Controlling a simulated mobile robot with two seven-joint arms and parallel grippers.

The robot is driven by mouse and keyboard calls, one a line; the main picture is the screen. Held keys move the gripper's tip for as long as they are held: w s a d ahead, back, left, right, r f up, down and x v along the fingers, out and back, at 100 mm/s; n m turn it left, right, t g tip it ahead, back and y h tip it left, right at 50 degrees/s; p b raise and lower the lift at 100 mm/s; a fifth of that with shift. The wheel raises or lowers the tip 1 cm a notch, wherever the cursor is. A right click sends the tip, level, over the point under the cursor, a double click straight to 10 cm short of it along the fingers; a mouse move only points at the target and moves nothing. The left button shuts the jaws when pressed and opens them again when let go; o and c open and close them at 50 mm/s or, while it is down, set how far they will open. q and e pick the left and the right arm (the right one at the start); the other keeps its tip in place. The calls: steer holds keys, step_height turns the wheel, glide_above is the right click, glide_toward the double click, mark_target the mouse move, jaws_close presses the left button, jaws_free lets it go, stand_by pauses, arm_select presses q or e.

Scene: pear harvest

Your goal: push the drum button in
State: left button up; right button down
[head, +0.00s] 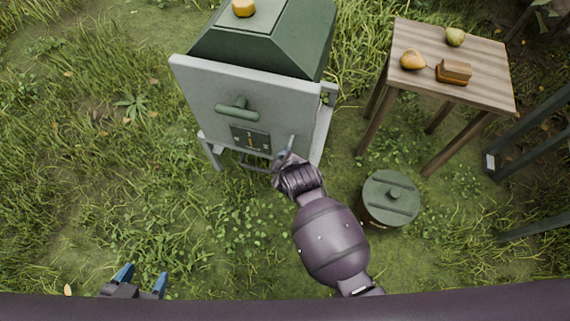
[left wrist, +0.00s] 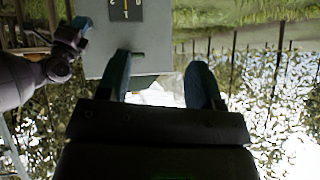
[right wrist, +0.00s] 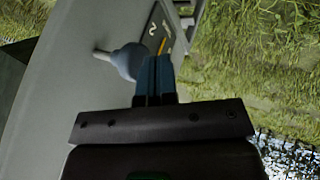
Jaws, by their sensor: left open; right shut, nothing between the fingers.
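A grey machine panel (head: 205,95) carries a dark dial plate (head: 250,139), which also shows in the right wrist view (right wrist: 158,35). A rounded blue-grey knob with a thin stem (right wrist: 127,61) stands out from the panel beside the plate; it may be the drum button. My right gripper (right wrist: 160,62) is shut and empty, its tips close beside this knob; I cannot tell whether they touch. In the head view my right arm partly hides this spot. My left gripper (head: 143,274) is open and empty at the bottom left, well away from the panel.
A green bar handle (head: 237,109) sits above the plate. A lidded green barrel (head: 377,190) stands right of my arm. Grass at left is open.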

arm_select(q)
steer(key=shift+w+d, duration=0.2)
steer(key=shift+w, duration=0.25)
arm_select(e)
steer(key=shift+w+d, duration=0.1)
steer(key=shift+w, duration=0.4)
arm_select(q)
steer(key=shift+s, duration=0.15)
arm_select(e)
steer(key=shift+r, duration=0.1)
steer(key=w, duration=0.1)
steer(key=w+d, duration=0.1)
steer(key=shift+w+r+p, duration=0.1)
steer(key=shift+w+p, duration=0.2)
steer(key=shift+w, duration=0.35)
arm_select(q)
steer(key=shift+s+a+f, duration=0.15)
steer(key=shift+s+a, duration=0.1)
steer(key=shift+s, duration=0.2)
arm_select(e)
steer(key=shift+d, duration=0.1)
